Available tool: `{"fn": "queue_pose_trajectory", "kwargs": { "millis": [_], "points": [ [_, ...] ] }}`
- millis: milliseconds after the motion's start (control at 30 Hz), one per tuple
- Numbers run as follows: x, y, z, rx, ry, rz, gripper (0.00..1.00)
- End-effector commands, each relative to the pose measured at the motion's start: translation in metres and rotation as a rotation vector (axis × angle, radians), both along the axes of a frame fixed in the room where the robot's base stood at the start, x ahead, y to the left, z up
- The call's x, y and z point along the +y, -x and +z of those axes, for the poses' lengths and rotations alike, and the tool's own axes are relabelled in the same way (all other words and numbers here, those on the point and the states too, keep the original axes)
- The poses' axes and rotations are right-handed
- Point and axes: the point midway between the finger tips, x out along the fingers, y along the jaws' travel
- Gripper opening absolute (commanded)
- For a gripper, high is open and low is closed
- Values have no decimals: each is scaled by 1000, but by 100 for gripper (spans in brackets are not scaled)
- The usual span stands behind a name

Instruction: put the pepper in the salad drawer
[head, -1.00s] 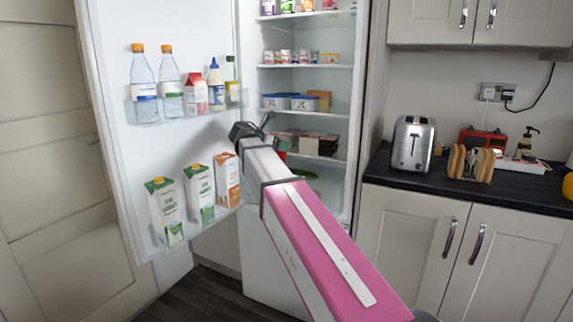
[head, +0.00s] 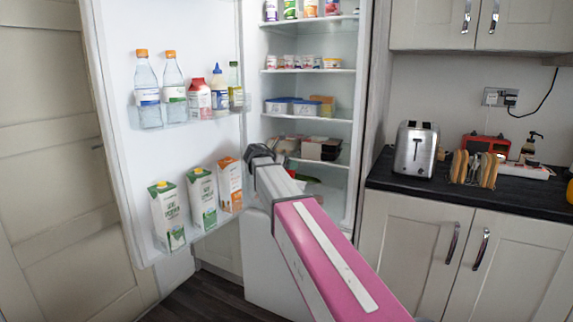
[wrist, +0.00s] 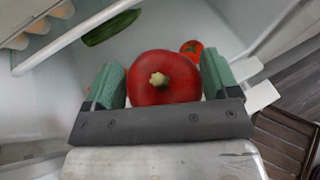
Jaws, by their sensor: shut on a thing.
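My gripper (wrist: 162,88) is shut on the red pepper (wrist: 178,72), held between its two green pads with the pale stem facing the wrist camera. Beyond the pepper is the salad drawer (wrist: 160,28), with a white interior, low in the fridge. A cucumber (wrist: 112,28) and a red tomato (wrist: 191,48) lie in it. The pepper appears to be over the drawer; its height above the drawer floor is hard to judge. In the head view my arm reaches into the lower fridge and hides the pepper and the fingers.
The fridge door (head: 115,110) stands open at the left, with bottles and cartons in its racks. A shelf edge with eggs (wrist: 38,26) lies close at upper left in the wrist view. Food trays (head: 320,148) sit on the shelf above the drawer. The fridge's right wall bounds the space.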

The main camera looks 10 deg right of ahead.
Motion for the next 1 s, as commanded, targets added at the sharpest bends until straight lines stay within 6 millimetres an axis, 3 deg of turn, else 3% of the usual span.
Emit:
{"fn": "queue_pose_trajectory", "kwargs": {
  "millis": [667, 700, 733, 1000],
  "points": [
    [0, 0, -12, 0, 0, 0, 56],
    [0, 0, -12, 0, 0, 0, 91],
    [0, 0, -12, 0, 0, 0, 100],
    [0, 0, -11, 0, 0, 0, 100]
  ]
}}
